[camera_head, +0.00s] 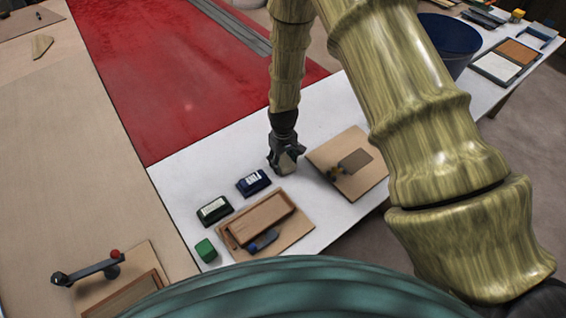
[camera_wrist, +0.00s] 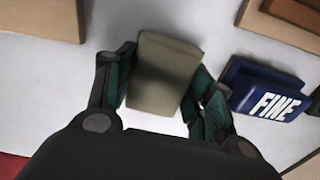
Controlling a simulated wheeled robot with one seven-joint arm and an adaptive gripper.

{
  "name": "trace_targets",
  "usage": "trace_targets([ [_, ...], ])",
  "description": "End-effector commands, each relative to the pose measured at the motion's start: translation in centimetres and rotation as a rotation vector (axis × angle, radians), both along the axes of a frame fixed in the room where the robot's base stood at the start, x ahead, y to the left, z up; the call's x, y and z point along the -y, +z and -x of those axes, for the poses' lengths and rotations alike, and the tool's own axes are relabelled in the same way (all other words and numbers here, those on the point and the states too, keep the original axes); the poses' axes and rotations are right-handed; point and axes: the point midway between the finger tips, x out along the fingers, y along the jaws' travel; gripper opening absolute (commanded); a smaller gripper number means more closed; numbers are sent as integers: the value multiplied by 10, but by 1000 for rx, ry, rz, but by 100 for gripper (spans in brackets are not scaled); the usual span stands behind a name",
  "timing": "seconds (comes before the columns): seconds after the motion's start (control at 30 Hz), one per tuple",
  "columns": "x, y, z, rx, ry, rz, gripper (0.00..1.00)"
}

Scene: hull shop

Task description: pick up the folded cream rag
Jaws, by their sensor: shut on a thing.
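The folded cream rag (camera_wrist: 162,75) sits between the two fingers of my gripper (camera_wrist: 160,88) in the wrist view. It looks like a small beige block with rounded edges. The fingers are shut on its two sides. In the head view my gripper (camera_head: 286,160) points down over the white table, and the rag (camera_head: 287,163) shows only in part below the fingers. I cannot tell whether the rag touches the table or is slightly above it.
A blue box marked FINE (camera_wrist: 272,92) is close beside the right finger. A green box (camera_head: 214,210), a small green block (camera_head: 206,250) and a wooden tray (camera_head: 262,222) are nearby. A board (camera_head: 375,178) lies to the right, and a dark blue bucket (camera_head: 452,42) stands beyond.

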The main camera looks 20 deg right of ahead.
Motion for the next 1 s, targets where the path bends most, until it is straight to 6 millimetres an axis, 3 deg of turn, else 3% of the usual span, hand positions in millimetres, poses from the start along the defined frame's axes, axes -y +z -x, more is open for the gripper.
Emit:
trace_targets([
  [0.37,0,13,-1,3,0,-1,30],
  [1.0,0,91,-1,1,0,0,30],
])
